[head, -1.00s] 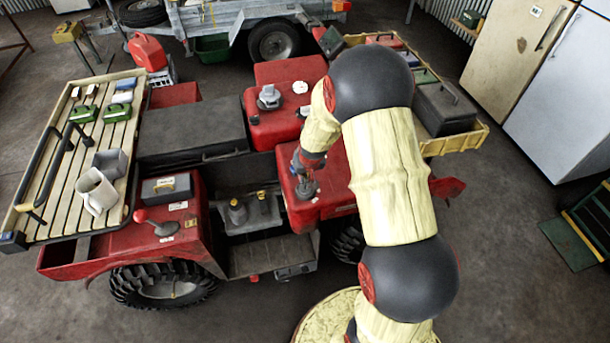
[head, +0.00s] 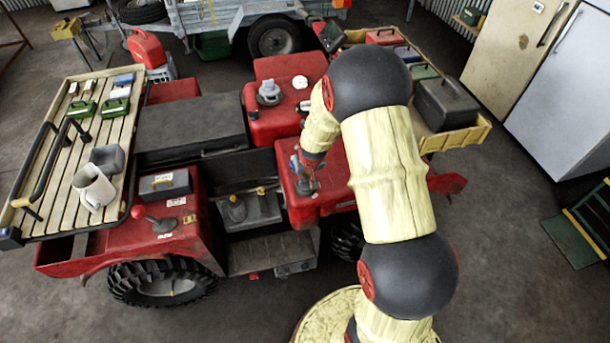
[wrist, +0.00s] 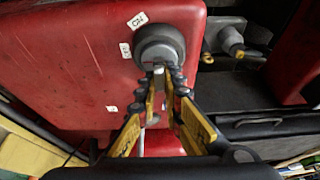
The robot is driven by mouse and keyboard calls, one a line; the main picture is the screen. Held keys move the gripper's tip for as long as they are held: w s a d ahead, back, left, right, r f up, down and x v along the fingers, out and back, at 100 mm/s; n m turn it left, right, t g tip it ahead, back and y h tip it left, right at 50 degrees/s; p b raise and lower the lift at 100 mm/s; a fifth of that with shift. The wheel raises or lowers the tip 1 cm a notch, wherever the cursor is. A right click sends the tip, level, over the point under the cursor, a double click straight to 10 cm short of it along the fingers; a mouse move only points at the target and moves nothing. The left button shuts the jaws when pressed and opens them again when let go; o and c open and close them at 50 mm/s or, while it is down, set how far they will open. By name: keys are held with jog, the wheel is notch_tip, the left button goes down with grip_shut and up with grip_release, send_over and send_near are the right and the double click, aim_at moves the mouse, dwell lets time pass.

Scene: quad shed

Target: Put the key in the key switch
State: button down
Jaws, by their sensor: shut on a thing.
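The key switch (wrist: 158,45) is a round grey boss on the red panel of the quad, with small white labels beside it. It also shows in the head view (head: 307,186), partly covered by my gripper. My gripper (wrist: 166,75), with yellow fingers and dark pads, points at the switch face. It is shut on the key (wrist: 158,71), of which only a small pale bit shows between the fingertips. The key is at the lower part of the switch face. I cannot tell whether it touches the switch or sits inside it.
A grey knob-like fitting (head: 269,92) stands on the red bodywork farther back. A yellow-edged tray (head: 455,139) with boxes lies right of my arm. A red-knobbed lever (head: 140,212) rises front left.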

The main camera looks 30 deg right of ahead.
jog(key=shift+f, duration=0.2)
jog(key=c, duration=1.9)
grip_release()
jog(key=shift+r, duration=0.1)
jog(key=v, duration=1.2)
